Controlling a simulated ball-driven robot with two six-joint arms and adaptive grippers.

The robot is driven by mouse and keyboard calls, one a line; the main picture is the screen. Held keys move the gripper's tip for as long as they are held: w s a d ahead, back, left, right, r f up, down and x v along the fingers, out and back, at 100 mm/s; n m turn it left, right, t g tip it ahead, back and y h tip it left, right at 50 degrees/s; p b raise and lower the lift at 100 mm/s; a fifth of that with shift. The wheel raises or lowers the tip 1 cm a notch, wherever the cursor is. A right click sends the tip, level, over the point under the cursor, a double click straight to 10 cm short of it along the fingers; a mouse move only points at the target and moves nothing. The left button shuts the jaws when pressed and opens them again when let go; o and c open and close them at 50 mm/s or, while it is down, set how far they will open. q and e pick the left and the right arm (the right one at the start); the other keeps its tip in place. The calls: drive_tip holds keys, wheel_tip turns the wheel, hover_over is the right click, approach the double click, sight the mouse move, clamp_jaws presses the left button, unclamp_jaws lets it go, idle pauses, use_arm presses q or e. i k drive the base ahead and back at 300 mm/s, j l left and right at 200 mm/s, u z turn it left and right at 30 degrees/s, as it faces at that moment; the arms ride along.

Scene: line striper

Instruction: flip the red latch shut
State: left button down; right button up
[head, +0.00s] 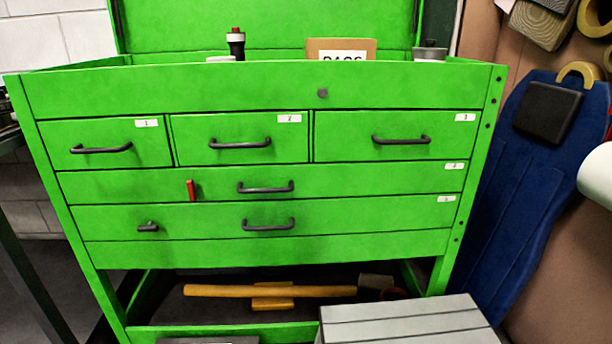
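A small red latch (191,190) stands upright on the front of the wide drawer labelled 4 (350,181), left of that drawer's dark handle (266,187). It sits near the drawer's lower edge. A small dark knob (148,227) is on the drawer below, labelled 5 (350,216), lower and to the left of the latch. The drawers look closed in the green tool chest (200,88). Neither of my grippers shows in the head view.
A box with a label (341,48), a red-and-black item (236,43) and a grey item (430,51) stand in the chest's top. A yellow-handled hammer (300,291) lies underneath. A grey box (410,322) stands at the front right. A blue padded object (520,190) leans right.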

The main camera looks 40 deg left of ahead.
sight(191, 186)
drive_tip(key=u, duration=1.25)
